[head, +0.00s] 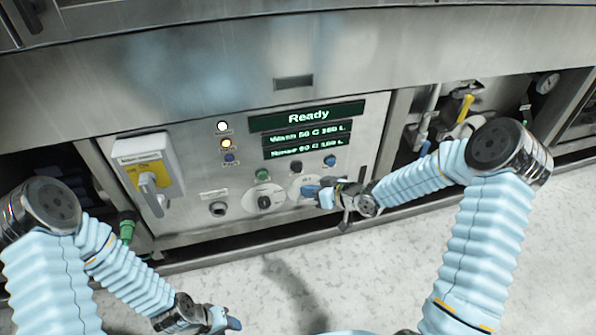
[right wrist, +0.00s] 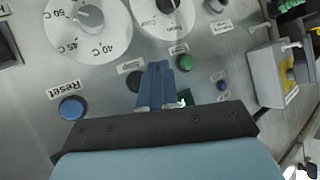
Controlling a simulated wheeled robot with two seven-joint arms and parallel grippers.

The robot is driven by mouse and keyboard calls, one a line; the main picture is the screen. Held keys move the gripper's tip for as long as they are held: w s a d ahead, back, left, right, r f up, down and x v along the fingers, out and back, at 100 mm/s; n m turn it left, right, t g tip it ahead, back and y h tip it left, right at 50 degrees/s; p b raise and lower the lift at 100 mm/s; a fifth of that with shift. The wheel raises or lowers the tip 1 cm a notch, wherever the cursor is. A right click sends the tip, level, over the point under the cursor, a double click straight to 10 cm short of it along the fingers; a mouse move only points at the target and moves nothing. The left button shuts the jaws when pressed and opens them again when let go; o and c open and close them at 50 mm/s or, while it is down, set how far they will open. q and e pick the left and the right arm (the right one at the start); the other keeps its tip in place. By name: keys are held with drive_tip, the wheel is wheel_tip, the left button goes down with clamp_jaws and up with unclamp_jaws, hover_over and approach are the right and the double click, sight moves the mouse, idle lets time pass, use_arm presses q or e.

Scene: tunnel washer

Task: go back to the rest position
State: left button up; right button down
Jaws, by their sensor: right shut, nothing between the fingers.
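My right gripper (head: 322,193) is in front of the lower right part of the washer's control panel (head: 375,110), by the temperature dial. Its blue fingers are shut with nothing between them; they also show in the right wrist view (right wrist: 160,85). In that view the temperature dial (right wrist: 88,22) and a blue Reset button (right wrist: 72,107) are close by. I cannot tell whether the fingertips touch the panel. My left gripper (head: 225,320) is low at the front left, above the floor, apart from the panel. Its finger gap is not clear.
The display (head: 308,116) reads "Ready". A grey and yellow switch box (head: 150,175) juts out at the panel's left. A dark rail (head: 230,250) runs along the panel's foot. Pipes and a yellow-handled valve (head: 464,108) are at the right. The pale floor (head: 290,285) is clear.

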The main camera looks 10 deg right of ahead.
idle(0.6)
drive_tip(key=s+a+f+m+g+h, duration=0.1)
drive_tip(key=s+a+f+m+g, duration=0.2)
drive_tip(key=s+a+f, duration=0.45)
drive_tip(key=s+f+m+g+h, duration=0.1)
drive_tip(key=s+f, duration=0.3)
drive_tip(key=s, duration=0.5)
drive_tip(key=s+f+m+g+h, duration=0.1)
drive_tip(key=s+f+m+g, duration=0.2)
drive_tip(key=s, duration=0.7)
wheel_tip(320, 180, down, 2)
drive_tip(key=shift+d+f+g+h, duration=0.1)
drive_tip(key=shift+d+g+h, duration=0.25)
drive_tip(key=shift+g, duration=0.45)
